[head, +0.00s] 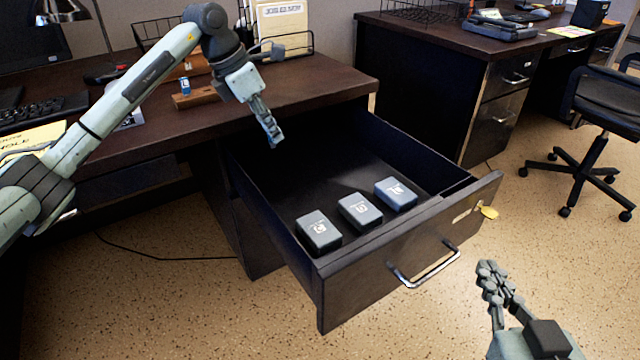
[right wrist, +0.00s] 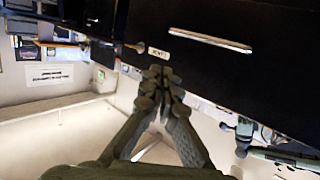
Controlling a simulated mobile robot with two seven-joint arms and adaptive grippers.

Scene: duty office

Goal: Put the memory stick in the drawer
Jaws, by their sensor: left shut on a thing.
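The drawer (head: 415,253) of the near desk is pulled open. My left gripper (head: 270,131) is over the rear left part of the drawer, above its floor, pointing down. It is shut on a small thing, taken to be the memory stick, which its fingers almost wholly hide. My right gripper (head: 489,273) is in front and to the right of the drawer, apart from it. In the right wrist view its fingertips (right wrist: 161,76) are together with nothing between them.
A wooden block (head: 196,98) with a small blue-and-white item (head: 184,86) is on the desk (head: 330,83).

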